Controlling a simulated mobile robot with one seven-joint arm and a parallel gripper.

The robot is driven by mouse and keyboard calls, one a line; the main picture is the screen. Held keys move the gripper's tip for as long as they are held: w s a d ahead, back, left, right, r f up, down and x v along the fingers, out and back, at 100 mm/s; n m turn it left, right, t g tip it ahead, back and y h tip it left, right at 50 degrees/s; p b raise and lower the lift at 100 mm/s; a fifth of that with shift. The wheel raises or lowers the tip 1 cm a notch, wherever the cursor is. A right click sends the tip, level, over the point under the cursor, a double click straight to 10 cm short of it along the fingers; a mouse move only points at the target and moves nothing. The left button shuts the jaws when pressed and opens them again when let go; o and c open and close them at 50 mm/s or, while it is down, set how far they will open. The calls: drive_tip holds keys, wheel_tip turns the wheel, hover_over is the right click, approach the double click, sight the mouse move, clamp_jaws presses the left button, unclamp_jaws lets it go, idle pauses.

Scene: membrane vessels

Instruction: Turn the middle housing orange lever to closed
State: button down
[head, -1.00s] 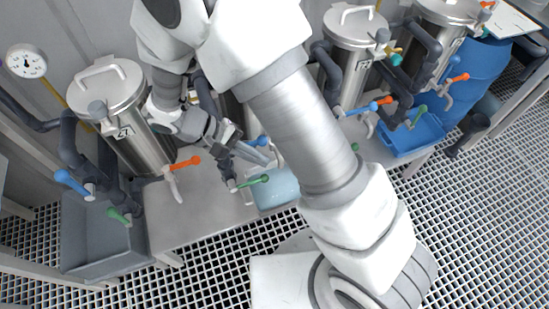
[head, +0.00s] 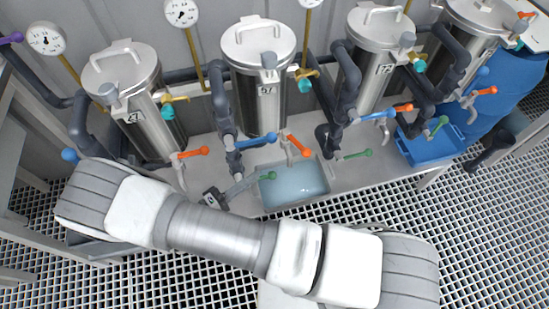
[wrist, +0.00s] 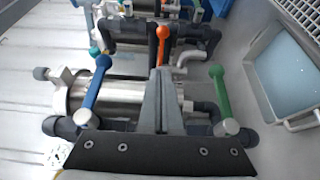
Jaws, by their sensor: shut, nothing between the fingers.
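The middle housing, a steel vessel marked 57 (head: 258,85), stands upright in the head view. Its orange lever (head: 299,146) slants down to the right from its valve. An orange lever (wrist: 162,45) also shows just beyond the fingertips in the wrist view, pointing up in that picture. My gripper (head: 243,186) is low, left of and in front of that orange lever. In the wrist view, my gripper's fingers (wrist: 161,85) are together and empty, between a blue lever (wrist: 97,80) and a green lever (wrist: 220,90). Contact with the orange lever cannot be made out.
Other vessels stand to the left (head: 130,90) and right (head: 375,60), with orange levers of their own. Dark pipes (head: 222,105) run between them. A pale tub (head: 293,185) sits in front of the middle vessel. A blue crate (head: 425,140) lies right. Grated floor is open in front.

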sight(297, 146)
drive_tip(key=x, duration=1.3)
drive_tip(key=shift+w+d+b, duration=0.1)
drive_tip(key=shift+d+b, duration=0.05)
drive_tip(key=shift+b, duration=0.15)
